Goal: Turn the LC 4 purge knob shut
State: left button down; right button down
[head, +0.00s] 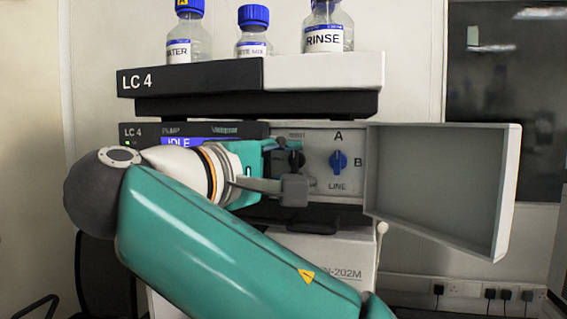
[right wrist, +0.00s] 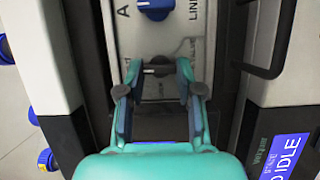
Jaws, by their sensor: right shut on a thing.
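The LC 4 purge knob (right wrist: 157,69) is a small dark knob on the pale valve panel. It shows in the right wrist view between my fingertips, with its grip lying across the picture. In the head view my fingers mostly hide it. My right gripper (head: 287,170) reaches the panel from the left and is shut on the knob. In the right wrist view the gripper (right wrist: 158,75) has one finger on each side of the knob. The LC 4 unit (head: 142,131) has a lit blue screen reading IDLE. My left gripper is in neither view.
A blue valve knob (head: 338,160) marked A, B and LINE sits just right of my gripper. An open grey door (head: 440,185) stands out to the right. Bottles, including WATER (head: 188,40) and RINSE (head: 327,35), stand on the top tray (head: 325,72).

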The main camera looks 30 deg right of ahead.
jog(key=c, duration=1)
grip_release()
jog(key=shift+f, duration=0.2)
jog(key=shift+c, duration=0.2)
jog(key=shift+s, duration=0.1)
jog(key=shift+r, duration=0.1)
jog(key=v, duration=0.7)
jog(key=shift+a, duration=0.2)
